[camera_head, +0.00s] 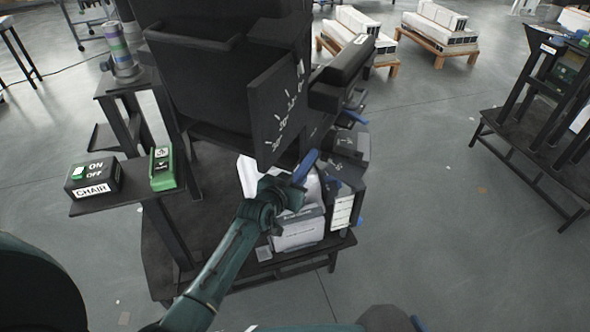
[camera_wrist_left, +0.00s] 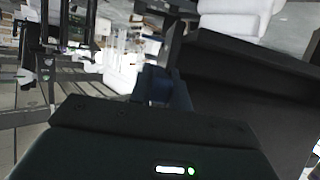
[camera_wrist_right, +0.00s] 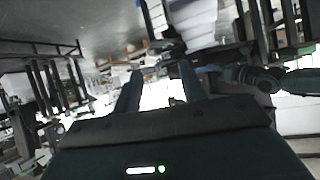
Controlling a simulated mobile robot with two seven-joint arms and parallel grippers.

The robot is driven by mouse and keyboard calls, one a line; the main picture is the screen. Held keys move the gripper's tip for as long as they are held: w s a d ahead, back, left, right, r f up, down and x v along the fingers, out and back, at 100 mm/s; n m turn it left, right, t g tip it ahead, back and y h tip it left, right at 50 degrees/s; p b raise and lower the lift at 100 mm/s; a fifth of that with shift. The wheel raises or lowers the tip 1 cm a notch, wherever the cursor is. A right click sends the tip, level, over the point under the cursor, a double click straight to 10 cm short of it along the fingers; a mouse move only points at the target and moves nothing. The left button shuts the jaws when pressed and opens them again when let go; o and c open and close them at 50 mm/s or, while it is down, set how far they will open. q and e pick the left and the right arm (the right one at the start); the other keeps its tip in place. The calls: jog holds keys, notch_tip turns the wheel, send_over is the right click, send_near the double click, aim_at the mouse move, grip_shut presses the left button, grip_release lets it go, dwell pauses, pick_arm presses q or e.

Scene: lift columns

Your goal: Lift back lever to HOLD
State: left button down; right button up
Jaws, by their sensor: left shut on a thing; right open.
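The black chair unit (camera_head: 205,75) fills the upper middle of the head view, with a dark panel (camera_head: 280,108) bearing white marks on its side. My left gripper (camera_head: 310,160) has its blue fingers closed by the panel's lower right edge. What they grip, seemingly the back lever, is mostly hidden in the head view. In the left wrist view the closed fingers (camera_wrist_left: 162,85) meet a dark bar that runs upward. My right gripper, in the right wrist view (camera_wrist_right: 160,85), is open with nothing between its fingers. I cannot read the lever's setting.
A black and green ON/OFF box (camera_head: 93,180) labelled CHAIR and a green box (camera_head: 161,168) stand on a side shelf at left. White and grey boxes (camera_head: 298,235) sit under the gripper on the stand. A dark rack (camera_head: 545,130) stands at right. Floor between is clear.

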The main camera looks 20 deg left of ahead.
pick_arm(q)
jog(key=shift+w+r+p, duration=0.2)
jog(key=shift+r+p, duration=0.55)
jog(key=shift+r, duration=0.25)
jog(key=shift+w+r+p, duration=0.2)
jog(key=shift+r+p, duration=0.65)
jog(key=shift+r, duration=0.25)
pick_arm(e)
jog(key=shift+s+d+r+g+h, duration=0.3)
jog(key=shift+d+r+h, duration=0.1)
jog(key=shift+d+r, duration=0.25)
jog(key=shift+d+f, duration=0.15)
jog(key=shift+d, duration=0.05)
pick_arm(q)
jog(key=c, duration=1.6)
grip_release()
jog(key=shift+o, duration=1.4)
jog(key=shift+s+f, duration=0.1)
jog(key=shift+f, duration=0.15)
jog(key=shift+s+r, duration=0.15)
jog(key=shift+s, duration=0.3)
jog(key=s+a, duration=0.2)
jog(key=s, duration=1)
jog(key=shift+a, duration=0.2)
